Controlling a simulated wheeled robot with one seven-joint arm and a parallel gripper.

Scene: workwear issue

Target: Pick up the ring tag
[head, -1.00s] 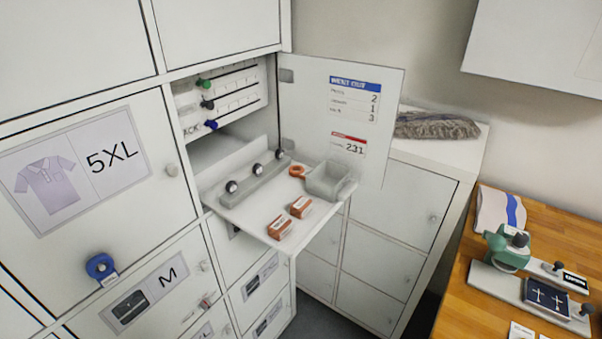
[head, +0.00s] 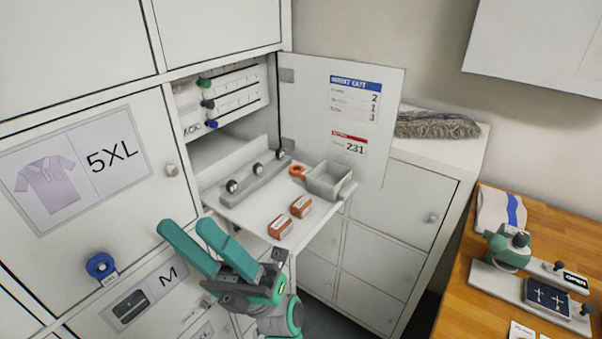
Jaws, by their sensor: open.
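An orange ring-shaped piece (head: 298,171) lies on the white fold-out shelf (head: 245,212), against the left side of a small grey open bin (head: 327,183). A blue ring-shaped piece (head: 101,265) with a small tab below it is on the front of the 5XL door at left. I cannot tell for sure which of the two is the ring tag. My gripper (head: 187,226) has green fingers, spread apart and empty. It is in front of the lockers, left of the shelf's front corner and right of the blue ring, apart from both rings.
Two orange-brown blocks (head: 279,227) (head: 301,206) lie near the shelf's front edge. A grey rail with dark round knobs (head: 255,176) runs along its left side. An open door (head: 345,120) stands behind the shelf. A wooden bench (head: 470,300) with a green device (head: 508,250) is at right.

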